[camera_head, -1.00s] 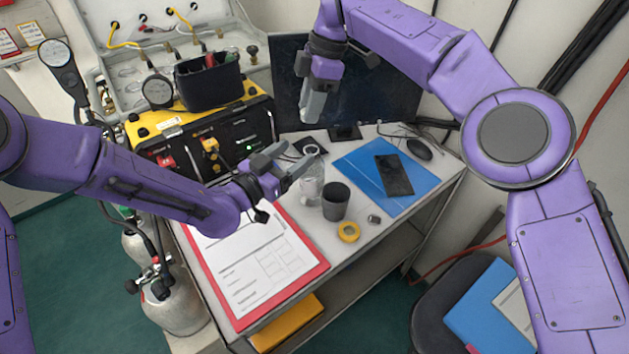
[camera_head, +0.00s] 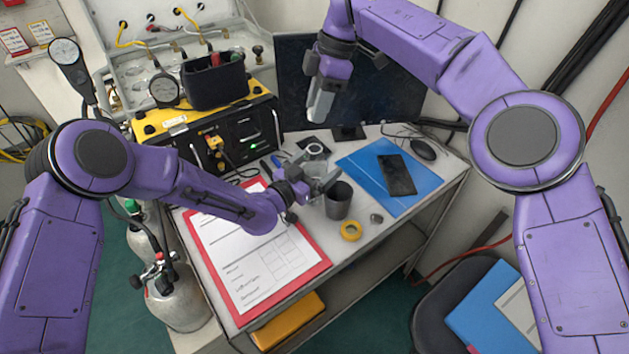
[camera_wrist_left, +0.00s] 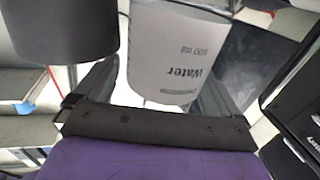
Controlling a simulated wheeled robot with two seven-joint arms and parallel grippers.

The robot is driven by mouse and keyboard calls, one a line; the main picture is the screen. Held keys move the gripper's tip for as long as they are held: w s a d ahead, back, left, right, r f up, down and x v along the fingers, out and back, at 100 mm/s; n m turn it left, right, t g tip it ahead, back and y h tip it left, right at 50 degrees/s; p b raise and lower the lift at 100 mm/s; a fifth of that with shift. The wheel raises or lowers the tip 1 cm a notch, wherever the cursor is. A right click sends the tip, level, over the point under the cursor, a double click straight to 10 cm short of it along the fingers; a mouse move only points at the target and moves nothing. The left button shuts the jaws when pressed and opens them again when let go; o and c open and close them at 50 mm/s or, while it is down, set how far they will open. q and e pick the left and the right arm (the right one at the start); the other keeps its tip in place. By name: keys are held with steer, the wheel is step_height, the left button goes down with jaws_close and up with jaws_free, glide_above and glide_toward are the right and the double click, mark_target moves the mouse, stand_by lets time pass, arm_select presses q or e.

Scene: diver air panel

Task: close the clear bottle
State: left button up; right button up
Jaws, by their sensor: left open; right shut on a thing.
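The clear bottle (camera_head: 316,153) stands on the table, its lower part largely hidden by my left gripper (camera_head: 322,179). In the left wrist view, its white "Water" label (camera_wrist_left: 180,60) shows between the two fingers. My left gripper is open, with one finger on each side of the bottle; I cannot tell whether either touches it. My right gripper (camera_head: 320,103) is above and behind the bottle, pointing down in front of the dark monitor. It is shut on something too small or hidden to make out. I cannot see a cap clearly.
A dark cup (camera_head: 338,201) stands close to the bottle and left gripper. Yellow tape (camera_head: 351,230) and a small grey piece (camera_head: 376,218) lie nearby. A red clipboard (camera_head: 312,262) is at front left; a blue folder (camera_head: 362,172) bearing a phone (camera_head: 396,174) is at right.

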arm_select(q)
steer(key=shift+w+d, duration=0.15)
steer(key=shift+w, duration=0.1)
arm_select(e)
steer(key=shift+a, duration=0.1)
steer(key=shift+s+a, duration=0.1)
arm_select(q)
steer(key=c, duration=1.5)
arm_select(e)
glide_above(313, 143)
steer(key=shift+d+f, duration=0.2)
steer(key=shift+f, duration=1.05)
steer(key=shift+d+f, duration=0.2)
steer(key=shift+f, duration=1.05)
steer(key=shift+f, duration=0.85)
steer(key=shift+f, duration=0.55)
